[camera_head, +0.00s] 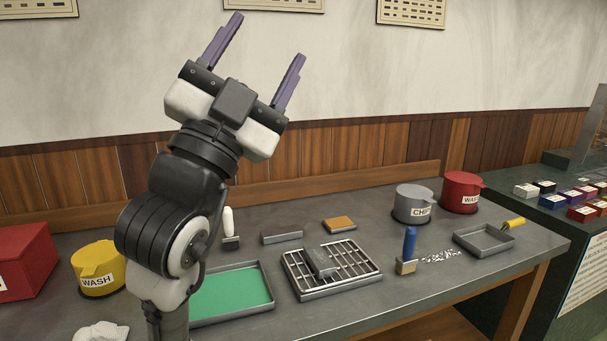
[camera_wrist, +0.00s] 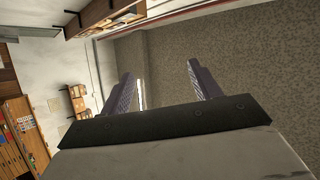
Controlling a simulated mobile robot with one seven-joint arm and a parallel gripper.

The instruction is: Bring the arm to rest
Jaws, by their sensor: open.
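My gripper (camera_head: 259,62) is raised high above the bench, in front of the pale wall, with its fingers pointing up. Its two purple fingers stand wide apart with nothing between them. In the wrist view my gripper (camera_wrist: 165,85) also shows open and empty, facing up toward the room's upper walls and a grey-brown surface. My arm rises in front of the left part of the bench and hides some of what lies behind it.
The bench (camera_head: 370,313) holds a green-lined tray (camera_head: 232,295), a wire rack (camera_head: 350,279) with a grey block, a blue-handled brush (camera_head: 409,250), a yellow WASH pot (camera_head: 97,268), a grey pot (camera_head: 413,203), a red pot (camera_head: 461,191) and a small tray (camera_head: 484,241). Air around my gripper is clear.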

